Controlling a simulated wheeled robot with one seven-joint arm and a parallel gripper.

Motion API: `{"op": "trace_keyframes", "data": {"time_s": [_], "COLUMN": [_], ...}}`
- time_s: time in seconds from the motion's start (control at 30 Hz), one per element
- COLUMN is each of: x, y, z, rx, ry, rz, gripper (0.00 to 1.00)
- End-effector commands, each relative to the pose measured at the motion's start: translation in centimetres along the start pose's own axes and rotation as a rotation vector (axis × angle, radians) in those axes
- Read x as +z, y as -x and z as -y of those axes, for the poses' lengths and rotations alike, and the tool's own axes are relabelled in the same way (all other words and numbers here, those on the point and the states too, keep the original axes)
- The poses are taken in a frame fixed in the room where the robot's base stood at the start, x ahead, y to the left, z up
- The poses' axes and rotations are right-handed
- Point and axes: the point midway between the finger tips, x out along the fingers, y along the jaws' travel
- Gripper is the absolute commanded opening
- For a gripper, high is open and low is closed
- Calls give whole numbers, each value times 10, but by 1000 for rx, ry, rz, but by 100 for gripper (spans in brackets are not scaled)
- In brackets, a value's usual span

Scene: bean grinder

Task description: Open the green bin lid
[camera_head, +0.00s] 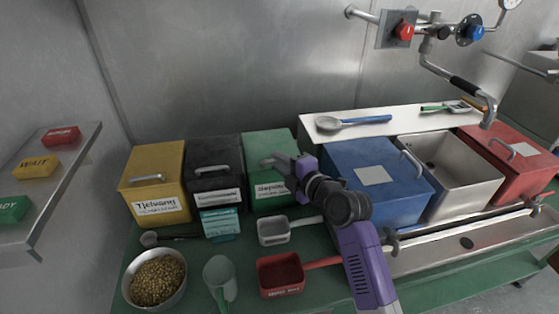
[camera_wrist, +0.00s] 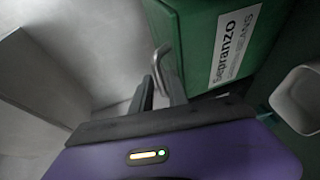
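The green bin (camera_head: 270,143) stands in the back row, between a black bin and the blue bin, with a white "Sepranzo" label (camera_head: 270,190). Its lid looks shut. A metal handle (camera_head: 267,162) sits on the lid. My gripper (camera_head: 286,166) is at the handle, reaching in from the right. In the wrist view, the green bin (camera_wrist: 190,40) fills the top and the handle (camera_wrist: 158,62) curves in at the fingertips. The two dark fingers (camera_wrist: 160,85) stand slightly apart with the handle at or between their tips. I cannot tell whether they grip it.
A yellow bin (camera_head: 155,165) and the black bin (camera_head: 214,165) stand left, the blue bin (camera_head: 345,165) right. A white scoop (camera_head: 273,231), a red scoop (camera_head: 280,275), a clear scoop (camera_head: 220,272) and a bowl of beans (camera_head: 157,280) crowd the front.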

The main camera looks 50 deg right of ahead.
Motion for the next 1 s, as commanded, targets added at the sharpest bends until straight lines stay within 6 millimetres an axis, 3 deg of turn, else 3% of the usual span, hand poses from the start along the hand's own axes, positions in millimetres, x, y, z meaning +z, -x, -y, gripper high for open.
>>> {"op": "trace_keyframes", "data": {"time_s": [0.27, 0.4, 1.0], "x": [0, 0, 0], "y": [-2, -2, -2], "z": [0, 0, 1], "rx": [0, 0, -2], "ry": [0, 0, 0], "rz": [0, 0, 1], "gripper": [20, 0, 0]}}
